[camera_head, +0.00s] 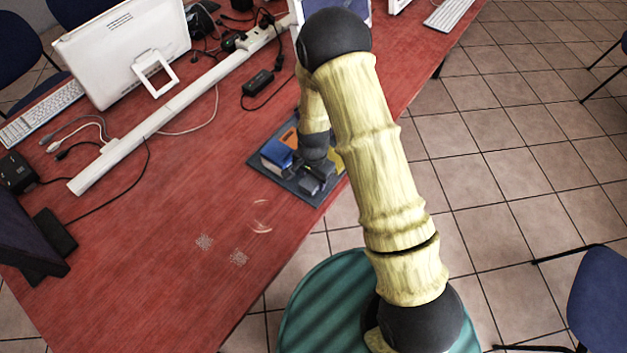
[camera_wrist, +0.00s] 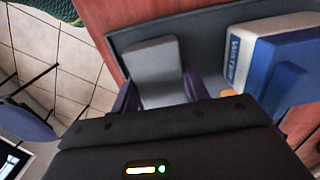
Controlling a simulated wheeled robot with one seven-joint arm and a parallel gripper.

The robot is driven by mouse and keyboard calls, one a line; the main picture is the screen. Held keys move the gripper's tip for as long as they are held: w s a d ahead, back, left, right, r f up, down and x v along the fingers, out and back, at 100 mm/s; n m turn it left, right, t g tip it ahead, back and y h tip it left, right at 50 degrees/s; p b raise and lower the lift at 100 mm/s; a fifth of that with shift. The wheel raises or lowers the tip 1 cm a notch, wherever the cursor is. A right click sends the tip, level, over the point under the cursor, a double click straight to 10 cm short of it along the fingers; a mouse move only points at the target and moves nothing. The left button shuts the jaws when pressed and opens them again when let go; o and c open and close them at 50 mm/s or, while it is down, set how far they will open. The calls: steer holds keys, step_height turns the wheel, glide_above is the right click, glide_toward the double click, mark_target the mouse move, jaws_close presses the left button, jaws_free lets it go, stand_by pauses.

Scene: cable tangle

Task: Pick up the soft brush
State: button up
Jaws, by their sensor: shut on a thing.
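My gripper (camera_wrist: 161,95) is low over a dark grey tray (camera_wrist: 206,40) on the red table. Its two purple fingers are shut on a grey block-shaped thing (camera_wrist: 156,68), one finger on each side. No bristles show on it, so I cannot tell for sure that it is the soft brush. Its lower end is hidden by my gripper, and I cannot tell whether it touches the tray. In the head view my gripper is at the tray's near right part, and my arm hides some of the tray.
A blue and white box with lettering (camera_wrist: 262,58) lies on the tray close to the right finger. An orange thing (camera_head: 289,137) is behind it. A black adapter (camera_head: 258,83) with cables lies farther back.

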step_height(320, 180, up, 10)
steer(key=shift+r+b, duration=0.1)
steer(key=shift+b, duration=0.35)
stand_by(0.5)
